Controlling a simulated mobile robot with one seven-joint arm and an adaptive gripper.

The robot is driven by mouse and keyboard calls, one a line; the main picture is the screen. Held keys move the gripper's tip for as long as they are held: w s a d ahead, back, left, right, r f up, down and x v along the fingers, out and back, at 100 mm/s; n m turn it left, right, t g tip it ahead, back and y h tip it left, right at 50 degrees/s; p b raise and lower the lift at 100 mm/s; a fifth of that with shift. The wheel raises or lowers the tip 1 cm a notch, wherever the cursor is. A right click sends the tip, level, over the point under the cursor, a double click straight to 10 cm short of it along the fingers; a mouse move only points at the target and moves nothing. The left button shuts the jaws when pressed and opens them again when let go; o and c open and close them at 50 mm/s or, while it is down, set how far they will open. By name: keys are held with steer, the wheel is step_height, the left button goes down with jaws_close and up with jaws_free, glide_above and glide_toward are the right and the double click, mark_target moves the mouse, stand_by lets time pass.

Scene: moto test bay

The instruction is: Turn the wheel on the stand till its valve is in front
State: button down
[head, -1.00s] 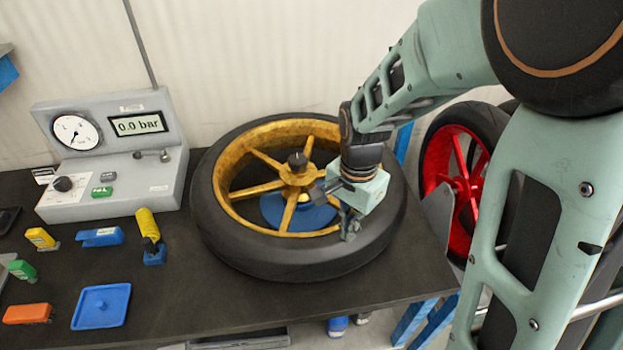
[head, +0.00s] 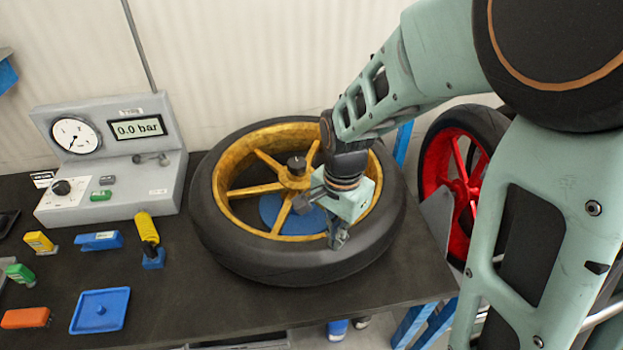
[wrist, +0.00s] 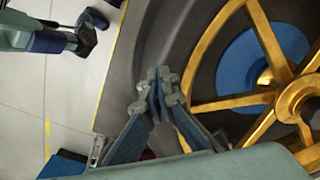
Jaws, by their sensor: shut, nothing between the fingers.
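The wheel (head: 225,245) lies flat on the bench, with a black tyre and a gold rim and spokes (head: 284,212). The blue stand (head: 270,211) shows beneath the spokes, and a dark knob (head: 296,163) tops the hub. My gripper (head: 338,240) is shut and empty, pointing down at the front right of the wheel, where rim meets tyre. In the wrist view its closed fingertips (wrist: 158,85) overlap the tyre (wrist: 185,50) beside a spoke; I cannot tell whether they touch. I cannot make out the valve; my gripper and arm hide part of the right rim.
A grey gauge unit (head: 120,180) reading 0.0 bar stands left of the wheel. A red-rimmed wheel (head: 460,180) stands beyond the right edge.

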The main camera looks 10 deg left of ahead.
mark_target(278, 251)
steer(key=shift+s+a+f, duration=0.1)
steer(key=shift+s+a, duration=0.2)
steer(key=shift+a, duration=0.25)
steer(key=shift+s+a, duration=0.3)
steer(key=shift+a, duration=0.25)
steer(key=shift+s+a+b, duration=0.1)
steer(key=shift+s+a, duration=0.1)
steer(key=shift+a, duration=0.6)
steer(key=shift+s+a+b, duration=0.1)
steer(key=shift+s+a, duration=0.15)
steer(key=shift+a, duration=0.6)
steer(key=shift+s+a+b, duration=0.1)
steer(key=shift+s+a, duration=0.1)
steer(key=shift+a, duration=0.6)
steer(key=shift+s+a, duration=0.2)
steer(key=shift+a, duration=2.3)
steer(key=shift+d, duration=0.1)
steer(key=shift+r+p, duration=2.05)
steer(key=shift+r, duration=1)
steer(key=shift+w, duration=0.1)
